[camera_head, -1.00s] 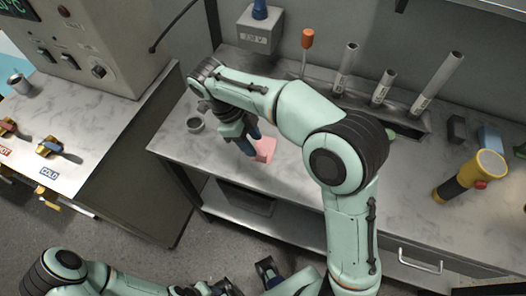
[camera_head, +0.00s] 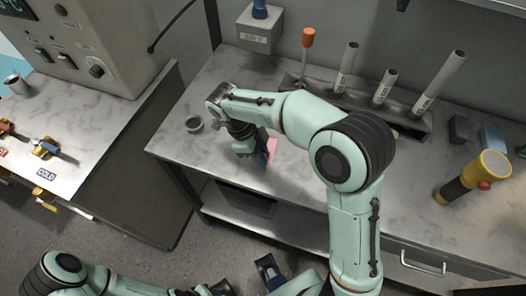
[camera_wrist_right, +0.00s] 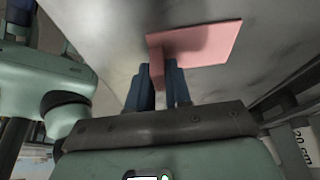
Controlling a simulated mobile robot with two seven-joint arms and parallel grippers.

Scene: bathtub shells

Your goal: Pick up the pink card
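The pink card (camera_wrist_right: 215,42) lies near the front edge of the workbench, with a narrow strip of it reaching between my right gripper's fingers in the right wrist view. In the head view only a small pink part (camera_head: 272,146) shows beside the right gripper (camera_head: 266,160), which hides the rest. The right gripper's blue fingers (camera_wrist_right: 158,82) are close together on either side of the strip. I see no clear gap between card and benchtop. My left gripper (camera_head: 245,277) is open and empty at the bottom of the head view, away from the bench.
A rack with grey tubes (camera_head: 383,88), an orange-topped tool (camera_head: 308,38) and a yellow flashlight (camera_head: 470,178) are behind and to the right. The bench front left of the card is bare.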

